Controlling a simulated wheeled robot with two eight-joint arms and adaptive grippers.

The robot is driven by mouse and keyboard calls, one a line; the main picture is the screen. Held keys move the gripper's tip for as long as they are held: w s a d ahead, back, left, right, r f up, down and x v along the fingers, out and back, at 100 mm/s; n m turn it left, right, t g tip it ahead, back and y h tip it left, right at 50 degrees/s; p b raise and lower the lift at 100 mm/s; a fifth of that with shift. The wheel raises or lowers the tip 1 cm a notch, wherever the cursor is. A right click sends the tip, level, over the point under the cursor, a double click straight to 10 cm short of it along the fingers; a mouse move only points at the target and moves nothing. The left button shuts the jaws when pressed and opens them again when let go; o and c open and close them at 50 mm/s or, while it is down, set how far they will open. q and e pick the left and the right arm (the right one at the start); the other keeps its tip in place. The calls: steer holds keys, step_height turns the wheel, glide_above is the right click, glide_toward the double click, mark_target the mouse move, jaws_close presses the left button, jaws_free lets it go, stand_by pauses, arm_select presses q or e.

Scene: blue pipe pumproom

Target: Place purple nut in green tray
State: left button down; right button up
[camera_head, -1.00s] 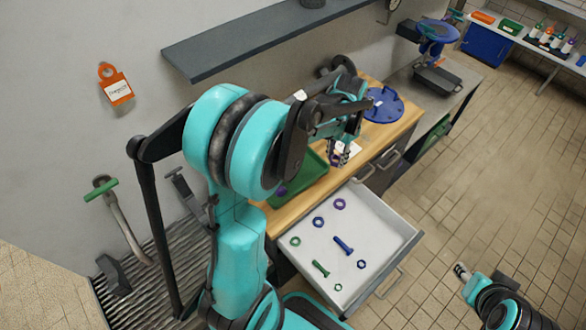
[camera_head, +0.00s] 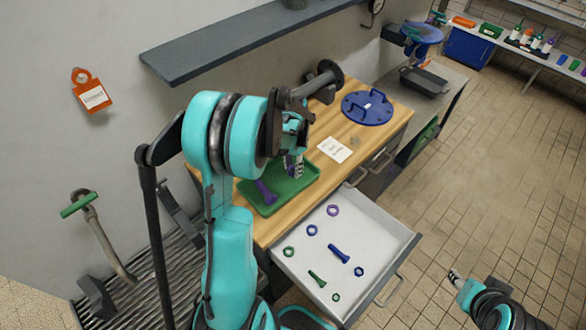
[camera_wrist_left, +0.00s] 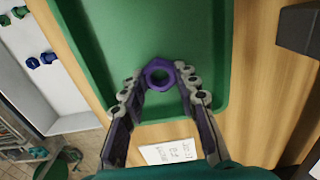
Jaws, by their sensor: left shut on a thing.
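The purple nut (camera_wrist_left: 160,74) is a hex ring held between the fingertips of my left gripper (camera_wrist_left: 160,82). In the head view my left gripper (camera_head: 297,165) is over the right part of the green tray (camera_head: 306,183). The wrist view shows the nut in front of the green tray's floor (camera_wrist_left: 150,30); its exact height above it I cannot tell. A purple bolt (camera_head: 265,192) lies in the tray's left part. My right gripper (camera_head: 456,277) is at the lower right, away from the bench, and too small to read.
An open white drawer (camera_head: 375,225) below the tray holds green, blue and purple bolts and rings. A paper note (camera_head: 335,150) and a round blue flange (camera_head: 367,107) lie on the wooden bench. A dark shelf (camera_head: 240,45) is on the wall above.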

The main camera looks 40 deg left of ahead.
arm_select(q)
steer(key=shift+f, duration=0.15)
steer(key=c, duration=1.1)
jaws_free()
steer(key=shift+c, duration=0.2)
